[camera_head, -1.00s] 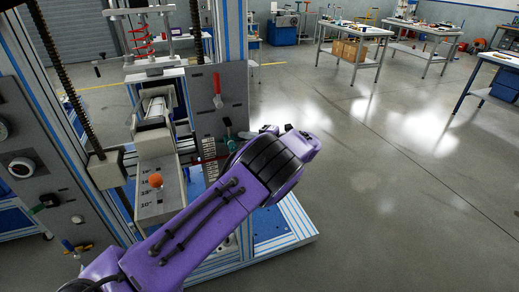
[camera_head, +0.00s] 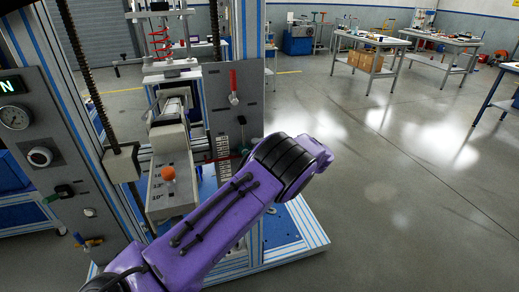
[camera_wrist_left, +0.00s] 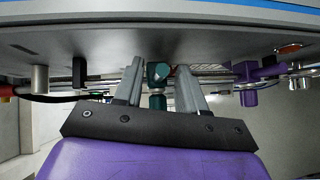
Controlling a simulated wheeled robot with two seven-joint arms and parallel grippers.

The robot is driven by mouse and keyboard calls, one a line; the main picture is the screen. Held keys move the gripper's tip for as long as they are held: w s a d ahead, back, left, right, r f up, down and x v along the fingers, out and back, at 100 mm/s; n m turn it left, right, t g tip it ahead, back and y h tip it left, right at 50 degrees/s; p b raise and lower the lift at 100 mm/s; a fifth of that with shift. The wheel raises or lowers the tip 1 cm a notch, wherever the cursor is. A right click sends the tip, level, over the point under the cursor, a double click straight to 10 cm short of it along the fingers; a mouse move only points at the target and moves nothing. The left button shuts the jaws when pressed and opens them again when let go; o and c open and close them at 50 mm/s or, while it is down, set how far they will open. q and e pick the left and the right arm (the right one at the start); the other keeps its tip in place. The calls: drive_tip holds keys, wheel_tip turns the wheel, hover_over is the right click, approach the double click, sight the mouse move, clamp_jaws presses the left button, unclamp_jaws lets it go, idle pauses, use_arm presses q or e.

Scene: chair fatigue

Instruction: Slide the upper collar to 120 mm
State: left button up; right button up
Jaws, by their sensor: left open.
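In the head view the upright grey panel (camera_head: 245,100) carries a white scale (camera_head: 223,148) with dark marks too small to read. A red pointer-like piece crosses low on the scale, and a small dark green part (camera_head: 243,150) shows beside it. I cannot tell which piece is the upper collar. In the left wrist view my left gripper (camera_wrist_left: 160,67) is open, its two grey fingers either side of a dark teal knob (camera_wrist_left: 158,75). Contact is unclear. In the head view my purple arm hides this gripper. My right gripper is not in view.
A purple clamp-like part (camera_wrist_left: 249,88) and a grey post (camera_wrist_left: 39,79) flank the fingers in the left wrist view. In the head view a red handle (camera_head: 233,84) sits above the scale, and an orange ball knob (camera_head: 168,173) stands left.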

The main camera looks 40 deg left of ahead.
use_arm(q)
drive_tip(key=b+v, duration=0.3)
drive_tip(key=v, duration=0.7)
drive_tip(key=shift+d, duration=0.15)
drive_tip(key=shift+w, duration=0.1)
